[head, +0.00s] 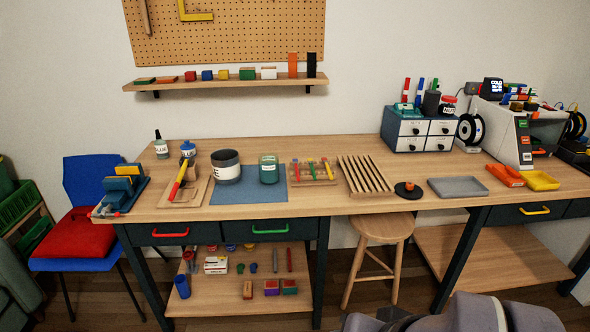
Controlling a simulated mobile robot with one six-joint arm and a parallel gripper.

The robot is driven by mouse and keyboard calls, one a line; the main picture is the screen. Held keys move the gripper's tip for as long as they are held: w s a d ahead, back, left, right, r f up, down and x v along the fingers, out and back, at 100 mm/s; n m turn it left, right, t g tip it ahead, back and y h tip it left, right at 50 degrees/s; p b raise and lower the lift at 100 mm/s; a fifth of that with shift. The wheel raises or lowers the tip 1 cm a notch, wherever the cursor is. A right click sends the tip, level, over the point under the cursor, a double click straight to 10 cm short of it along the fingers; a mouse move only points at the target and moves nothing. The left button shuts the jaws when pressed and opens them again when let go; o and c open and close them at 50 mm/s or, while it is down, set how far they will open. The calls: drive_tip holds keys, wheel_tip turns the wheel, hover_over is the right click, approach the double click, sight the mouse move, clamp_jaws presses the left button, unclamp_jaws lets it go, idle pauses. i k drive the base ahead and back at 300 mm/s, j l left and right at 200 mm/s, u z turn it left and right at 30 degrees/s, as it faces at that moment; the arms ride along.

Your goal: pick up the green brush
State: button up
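No thing here is clear enough to name with certainty as the green brush. A small wooden rack (313,173) on the table holds several slim tools with coloured handles, among them red and yellow ones. They are too small for me to tell whether one is a green brush. A small green item (240,268) lies on the lower shelf under the table, and its kind is unclear. Only grey parts of my arm show at the bottom edge, and my gripper is not in view.
The wooden table (400,222) holds a blue mat (246,195) with a green jar (269,169), a slatted rack (364,176) and a grey tray (458,187). A blue chair (92,180) with a red cushion is at left.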

sight(311, 162)
drive_tip(key=i+j+z, duration=0.6)
drive_tip(key=j+z, duration=0.15)
drive_tip(key=i+j+z, duration=0.25)
drive_tip(key=j, duration=0.2)
drive_tip(key=j+z, duration=0.25)
drive_tip(key=i+j+z, duration=0.1)
drive_tip(key=j+z, duration=0.15)
drive_tip(key=j, duration=0.25)
drive_tip(key=j+z, duration=0.25)
drive_tip(key=j, duration=0.15)
drive_tip(key=i, duration=0.05)
